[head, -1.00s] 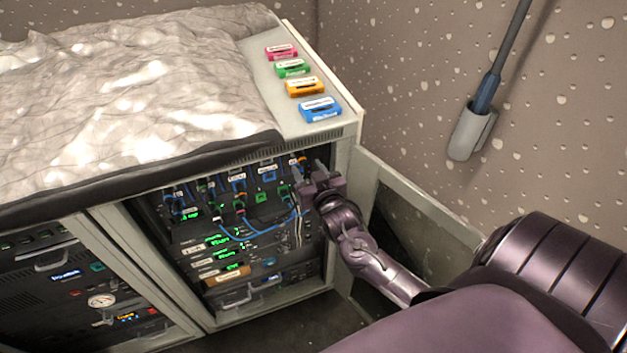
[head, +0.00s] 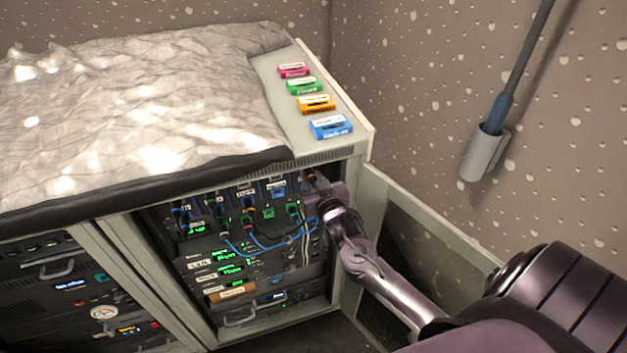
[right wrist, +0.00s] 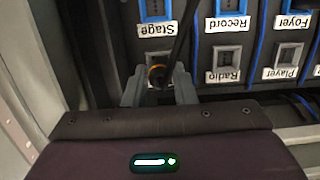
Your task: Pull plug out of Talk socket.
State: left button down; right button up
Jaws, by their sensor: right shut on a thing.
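My right gripper (head: 314,200) is at the upper right of the open rack in the cabinet. In the right wrist view its fingers (right wrist: 158,92) are shut on a dark plug (right wrist: 157,76) with a yellow-orange ring. A black cable runs up from the plug past the Stage label (right wrist: 156,30). The plug is in the same row as the Radio socket (right wrist: 228,53). The label at the plug is hidden by my gripper, so I cannot read Talk. Whether the plug is seated or free of its socket cannot be told. My left gripper is not in view.
The cabinet door (head: 425,240) stands open close to my right arm. Other blue and green plugs and cables hang left of my gripper. Coloured cases, including a blue one (head: 331,127), lie on the cabinet top. A crumpled cover (head: 130,110) lies beside them.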

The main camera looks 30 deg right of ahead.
aim_at(313, 183)
jog(key=shift+s, duration=0.1)
grip_shut()
jog(key=shift+p+v, duration=0.8)
jog(key=shift+v, duration=0.25)
jog(key=shift+s+a+f+p, duration=0.1)
jog(key=shift+s+a+p, duration=0.1)
jog(key=shift+s+p, duration=0.3)
jog(key=shift+s+a+f+p, duration=0.1)
jog(key=shift+s+a+p, duration=0.05)
jog(key=shift+s, duration=0.55)
jog(key=shift+s, duration=0.1)
